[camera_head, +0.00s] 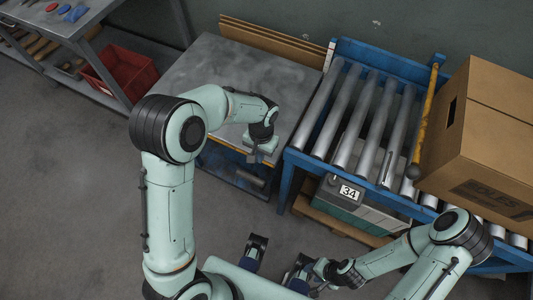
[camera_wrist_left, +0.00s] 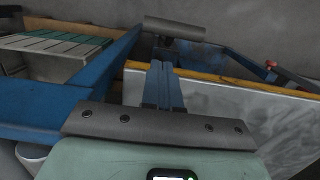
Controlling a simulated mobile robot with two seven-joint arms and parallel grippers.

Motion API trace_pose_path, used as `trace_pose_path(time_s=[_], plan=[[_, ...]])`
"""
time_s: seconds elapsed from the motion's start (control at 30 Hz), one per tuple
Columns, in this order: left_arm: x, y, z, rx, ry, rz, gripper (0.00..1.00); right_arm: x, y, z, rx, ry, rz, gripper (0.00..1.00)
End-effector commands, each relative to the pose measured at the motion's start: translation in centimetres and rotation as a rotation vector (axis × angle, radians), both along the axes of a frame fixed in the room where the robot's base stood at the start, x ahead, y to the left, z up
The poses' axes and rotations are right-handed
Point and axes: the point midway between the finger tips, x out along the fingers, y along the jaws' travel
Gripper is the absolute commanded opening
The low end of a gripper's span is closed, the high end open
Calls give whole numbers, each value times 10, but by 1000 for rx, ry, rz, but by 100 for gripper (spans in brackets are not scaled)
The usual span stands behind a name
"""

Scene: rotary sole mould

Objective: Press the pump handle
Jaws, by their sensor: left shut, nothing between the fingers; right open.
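The pump handle shows in the head view as a grey cylindrical bar (camera_head: 250,179) low at the front of the lift table. In the left wrist view the bar (camera_wrist_left: 174,27) lies crosswise just beyond the fingertips, with a visible gap. My left gripper (camera_head: 262,152) is shut and empty at the table's front edge, close above the bar. Its blue fingers (camera_wrist_left: 165,80) are together in the left wrist view. My right gripper (camera_head: 302,270) is open at the bottom of the head view, away from the handle; its fingers are partly hidden.
The grey lift table top (camera_head: 225,75) is bare. A blue roller conveyor (camera_head: 335,112) stands to its right, bearing a cardboard box (camera_head: 485,130). A unit marked 34 (camera_head: 349,192) sits beneath it. A red crate (camera_head: 125,70) is at left. Floor at left is clear.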

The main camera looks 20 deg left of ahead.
Motion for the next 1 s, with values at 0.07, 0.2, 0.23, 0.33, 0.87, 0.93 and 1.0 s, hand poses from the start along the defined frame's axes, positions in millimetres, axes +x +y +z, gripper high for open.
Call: trace_pose_path(time_s=[0.07,0.2,0.23,0.33,0.87,0.93,1.0], plan=[[0,0,3,0,3,0,0,-1,0,0,0,2,0,43],[-1,-1,3,0,5,0,0,-1,0,0,0,3,0,43],[0,-1,3,0,5,0,0,-1,0,0,0,3,0,43],[0,-1,3,0,5,0,0,-1,0,0,0,3,0,43],[-10,0,-60,2,10,0,0,0,0,-6,-1,-3,-1,43],[-11,0,-71,2,8,0,0,0,0,-7,-1,-4,-1,43],[-13,1,-81,2,8,0,0,0,0,-8,-1,-6,-2,43]])
